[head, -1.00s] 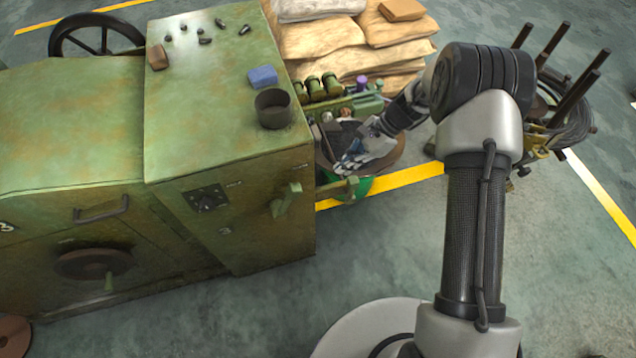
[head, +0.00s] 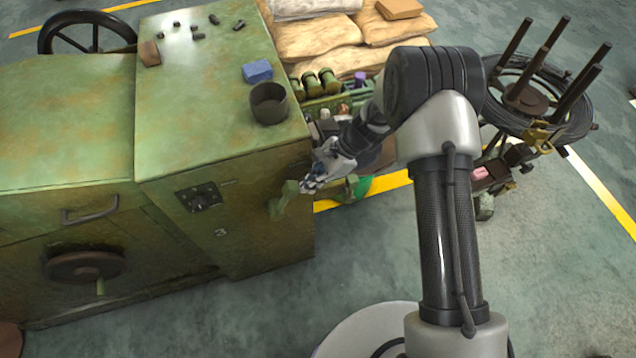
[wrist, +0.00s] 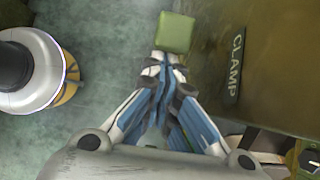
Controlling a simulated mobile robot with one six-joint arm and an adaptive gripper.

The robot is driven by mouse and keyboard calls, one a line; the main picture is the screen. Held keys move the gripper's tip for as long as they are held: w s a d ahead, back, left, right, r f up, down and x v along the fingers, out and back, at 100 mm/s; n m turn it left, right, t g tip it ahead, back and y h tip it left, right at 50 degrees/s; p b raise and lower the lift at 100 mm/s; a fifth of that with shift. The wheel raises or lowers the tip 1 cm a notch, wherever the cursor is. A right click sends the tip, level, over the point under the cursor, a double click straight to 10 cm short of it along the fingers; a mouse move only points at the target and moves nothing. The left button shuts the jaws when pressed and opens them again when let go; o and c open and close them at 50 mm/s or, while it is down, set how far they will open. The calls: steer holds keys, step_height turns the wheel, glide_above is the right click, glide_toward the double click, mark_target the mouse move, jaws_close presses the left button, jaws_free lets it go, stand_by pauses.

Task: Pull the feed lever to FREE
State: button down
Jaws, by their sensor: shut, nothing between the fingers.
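The feed lever (head: 283,200) is a green arm with a squared end on the front of the green machine, near its right corner. Its square end (wrist: 175,33) shows at the top of the wrist view, beside the CLAMP label (wrist: 236,68) on the machine face. My gripper (head: 310,185) is just right of the lever in the head view. In the wrist view my gripper (wrist: 165,62) has its fingertips together, just below the lever's end. I cannot tell whether they touch it. Nothing is held. No FREE label is readable.
The machine cabinet (head: 205,115) carries a dark cup (head: 270,104) and a blue block (head: 257,71) on top. A handwheel (head: 85,267) is on its front at left. A wire coil stand (head: 535,105) stands at right. The floor in front is open.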

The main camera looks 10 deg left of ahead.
mark_target(286, 190)
steer(key=shift+s+a+r+p, duration=0.2)
steer(key=shift+a+r+p, duration=0.2)
steer(key=shift+p, duration=0.25)
stand_by(0.6)
steer(key=s+a+r+t+h+p, duration=0.1)
steer(key=p, duration=0.2)
steer(key=s+a+r+h+p, duration=0.1)
steer(key=a+h+p, duration=0.1)
steer(key=p, duration=0.1)
steer(key=s+a+r+t+h+p, duration=0.1)
steer(key=a+p, duration=0.1)
steer(key=p, duration=0.2)
steer(key=shift+s+r+t, duration=0.1)
steer(key=shift+r+t, duration=0.2)
steer(key=s+a+p, duration=0.1)
steer(key=s+a, duration=0.3)
steer(key=a, duration=0.2)
steer(key=shift+a+f+h, duration=0.25)
steer(key=shift+f+h, duration=0.05)
steer(key=shift+h, duration=0.1)
steer(key=shift+s+a, duration=0.1)
steer(key=shift+a, duration=0.05)
